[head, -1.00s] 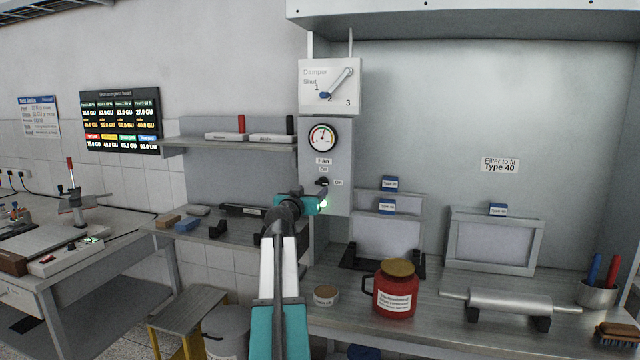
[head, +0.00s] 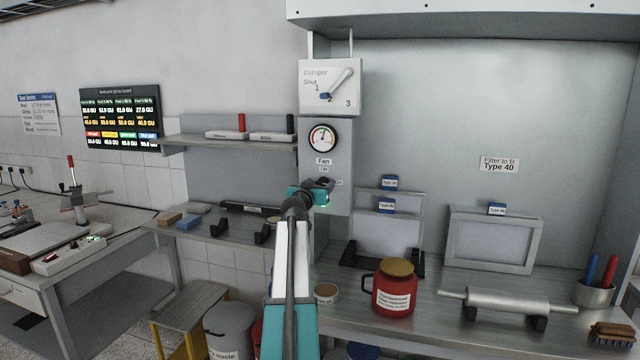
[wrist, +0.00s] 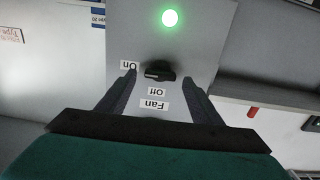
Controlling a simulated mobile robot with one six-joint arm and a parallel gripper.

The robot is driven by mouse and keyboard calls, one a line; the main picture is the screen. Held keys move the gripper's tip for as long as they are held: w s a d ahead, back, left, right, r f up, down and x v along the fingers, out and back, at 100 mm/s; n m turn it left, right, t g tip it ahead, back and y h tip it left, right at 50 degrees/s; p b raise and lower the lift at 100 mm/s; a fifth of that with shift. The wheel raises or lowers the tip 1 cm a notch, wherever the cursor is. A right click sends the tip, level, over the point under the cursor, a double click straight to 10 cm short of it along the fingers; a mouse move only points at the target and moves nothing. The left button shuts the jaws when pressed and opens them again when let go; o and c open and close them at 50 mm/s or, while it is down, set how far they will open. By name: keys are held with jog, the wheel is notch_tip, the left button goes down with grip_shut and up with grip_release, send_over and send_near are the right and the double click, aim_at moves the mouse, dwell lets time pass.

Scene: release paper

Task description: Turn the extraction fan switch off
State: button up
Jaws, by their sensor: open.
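The fan switch (wrist: 160,72) is a black rotary knob on the grey fan panel (head: 343,155). In the wrist view, which is turned upside down, its lighter end faces the On label (wrist: 128,65). The Off label (wrist: 157,92) lies between the knob and the Fan label (wrist: 155,105). A green lamp (wrist: 170,18) beyond the knob is lit. My gripper (wrist: 163,80) is open, one dark finger on each side of the knob; I cannot tell whether they touch it. In the head view my gripper (head: 322,186) is at the panel and largely hides the knob.
A pressure gauge (head: 323,138) and damper lever (head: 339,83) sit above the switch. A shelf (head: 230,145) adjoins the panel's left. Below right, the bench holds a red container (head: 394,290) and a framed filter (head: 493,240).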

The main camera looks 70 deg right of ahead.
jog(key=shift+d, duration=0.3)
jog(key=c, duration=1.1)
jog(key=shift+o, duration=0.2)
